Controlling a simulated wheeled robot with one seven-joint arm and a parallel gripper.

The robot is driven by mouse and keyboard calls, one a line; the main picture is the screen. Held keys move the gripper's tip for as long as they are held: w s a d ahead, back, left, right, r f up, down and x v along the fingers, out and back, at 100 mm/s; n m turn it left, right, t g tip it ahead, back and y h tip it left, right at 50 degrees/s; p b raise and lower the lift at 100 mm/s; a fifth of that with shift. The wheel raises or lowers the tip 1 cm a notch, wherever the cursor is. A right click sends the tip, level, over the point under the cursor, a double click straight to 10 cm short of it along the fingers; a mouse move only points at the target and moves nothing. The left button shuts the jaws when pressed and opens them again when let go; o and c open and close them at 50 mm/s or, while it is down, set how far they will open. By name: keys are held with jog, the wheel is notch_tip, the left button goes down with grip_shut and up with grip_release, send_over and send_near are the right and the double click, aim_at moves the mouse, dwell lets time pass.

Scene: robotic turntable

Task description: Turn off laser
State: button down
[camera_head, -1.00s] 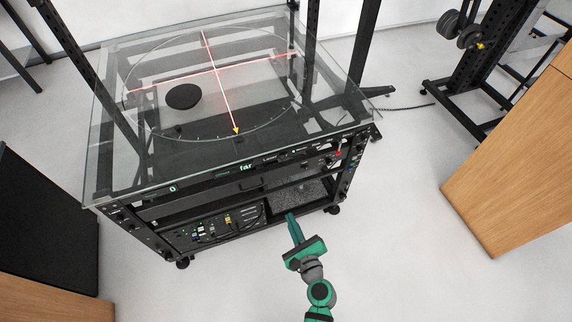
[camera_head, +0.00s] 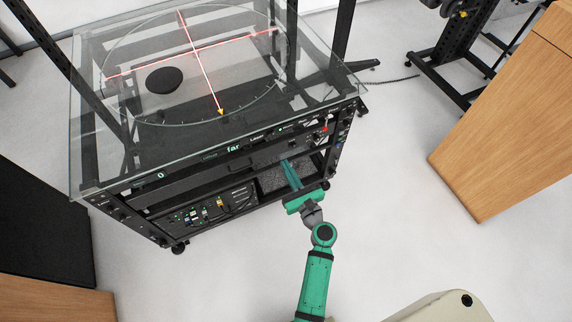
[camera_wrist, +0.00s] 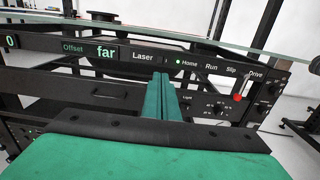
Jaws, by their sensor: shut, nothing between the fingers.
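The turntable rig (camera_head: 85,140) is a black frame with a glass top. Red laser lines (camera_head: 205,70) form a cross on the glass, beside a black disc (camera_head: 164,80). The front panel carries the word Laser (camera_wrist: 143,57), next to a lit green Home light (camera_wrist: 180,62). A switch for the laser itself is not clear; my fingers cover part of the panel below the label. My gripper (camera_head: 287,167) is shut and empty, in front of the panel's right half. In the wrist view my gripper (camera_wrist: 161,80) points just right of and below the Laser label.
A red-tipped lever (camera_wrist: 239,96) and several knobs sit on the panel's right side. Below the panel are an open shelf and a patch panel (camera_head: 205,213). A wooden cabinet (camera_head: 500,120) stands at the right. White floor is clear between them.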

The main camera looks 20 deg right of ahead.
aim_at(269, 136)
jog(key=w, duration=1.1)
jog(key=shift+w+a, duration=0.25)
jog(key=shift+w, duration=0.05)
